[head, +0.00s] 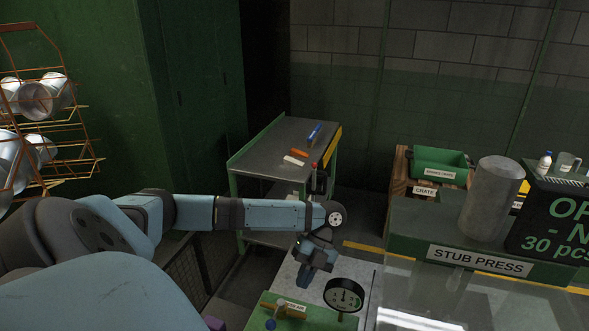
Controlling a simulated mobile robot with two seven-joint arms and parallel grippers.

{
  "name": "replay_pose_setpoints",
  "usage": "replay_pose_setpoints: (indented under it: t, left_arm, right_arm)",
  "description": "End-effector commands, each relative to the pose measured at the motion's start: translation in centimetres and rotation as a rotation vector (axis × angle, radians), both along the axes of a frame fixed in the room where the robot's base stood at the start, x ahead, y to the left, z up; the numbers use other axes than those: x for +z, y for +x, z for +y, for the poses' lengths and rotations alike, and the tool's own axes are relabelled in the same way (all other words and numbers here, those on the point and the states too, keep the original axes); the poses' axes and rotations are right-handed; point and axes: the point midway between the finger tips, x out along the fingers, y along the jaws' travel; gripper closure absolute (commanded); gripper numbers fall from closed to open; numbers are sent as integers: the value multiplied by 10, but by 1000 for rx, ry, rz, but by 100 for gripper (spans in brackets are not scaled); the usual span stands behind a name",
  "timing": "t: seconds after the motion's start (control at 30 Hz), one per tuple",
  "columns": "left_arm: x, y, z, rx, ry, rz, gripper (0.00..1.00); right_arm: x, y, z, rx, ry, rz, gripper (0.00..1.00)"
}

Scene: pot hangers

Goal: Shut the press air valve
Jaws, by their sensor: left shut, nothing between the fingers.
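What looks like the press air valve (283,310) is at the bottom of the head view, on a green surface. It has a small pale label, too small to read surely, a brass-coloured part and a blue knob (271,324). The bottom edge of the view cuts this area off. A round black dial gauge (343,296) stands just to its right. My left gripper (303,286) points down above and behind the valve, shut and empty. It looks apart from the valve. My right gripper is out of view.
A grey-topped cart (270,150) with small tools stands behind my left arm. The stub press (450,235), with a grey cylinder (492,200) and a dark sign (555,225), is at right. A green bin (440,162) is behind it. An orange wire rack (45,120) stands at left.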

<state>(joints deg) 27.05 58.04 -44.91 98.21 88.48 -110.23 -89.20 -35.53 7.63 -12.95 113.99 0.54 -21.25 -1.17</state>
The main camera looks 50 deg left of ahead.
Motion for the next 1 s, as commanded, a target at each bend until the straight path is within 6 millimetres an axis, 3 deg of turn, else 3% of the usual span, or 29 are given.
replay_pose_setpoints:
  t: [0.23,1.0]
  left_arm:
    - [15,13,3,0,-2,0,100]
    - [16,13,3,-1,-1,1,100]
  right_arm:
    - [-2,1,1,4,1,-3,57]
    - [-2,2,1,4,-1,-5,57]
